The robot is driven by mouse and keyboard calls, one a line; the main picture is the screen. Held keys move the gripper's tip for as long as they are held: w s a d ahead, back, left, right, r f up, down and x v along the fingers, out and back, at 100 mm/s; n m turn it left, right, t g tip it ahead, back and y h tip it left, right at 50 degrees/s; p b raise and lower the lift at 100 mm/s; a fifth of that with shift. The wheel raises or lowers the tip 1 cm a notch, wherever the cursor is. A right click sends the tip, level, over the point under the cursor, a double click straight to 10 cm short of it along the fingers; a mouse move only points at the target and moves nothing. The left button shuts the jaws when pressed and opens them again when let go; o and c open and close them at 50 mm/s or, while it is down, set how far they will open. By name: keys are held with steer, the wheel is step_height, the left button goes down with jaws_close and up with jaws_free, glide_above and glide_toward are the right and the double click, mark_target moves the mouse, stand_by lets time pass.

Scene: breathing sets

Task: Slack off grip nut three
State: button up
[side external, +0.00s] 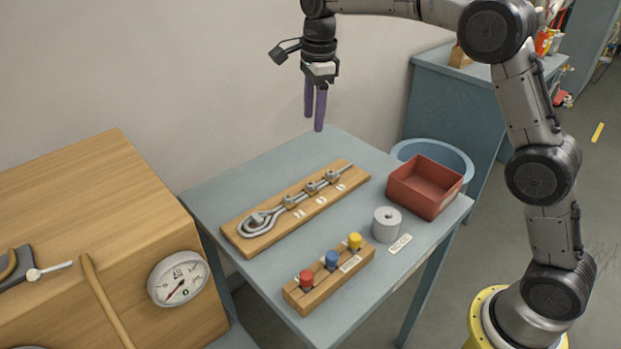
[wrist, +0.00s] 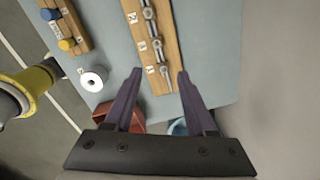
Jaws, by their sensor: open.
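A wooden board (side external: 250,243) on the blue-grey table carries a looped wire rope (side external: 255,222) with three rope grips along it. Pale number marks run beside the grips. The grip at the far right end, grip three (side external: 332,177), is by the last mark; its nut is too small to make out clearly. My gripper (side external: 314,122) is open and empty, high above the table's back edge. In the wrist view, the board (wrist: 172,30) runs up from between the open fingers (wrist: 160,72). The rope's loop is outside that view.
A red tray (side external: 425,187) and a grey cylinder with a hole (side external: 386,225) stand right of the board. A wooden block (side external: 330,281) with red, blue and yellow knobs is in front. A blue tub (side external: 447,155) is behind the tray. A wooden cabinet with a gauge (side external: 178,279) stands left.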

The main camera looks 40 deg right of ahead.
glide_above(311, 184)
step_height(311, 184, down, 5)
steer(key=shift+g, duration=0.4)
step_height(311, 184, down, 13)
steer(key=shift+f, duration=0.1)
steer(key=shift+c, duration=0.3)
jaws_close()
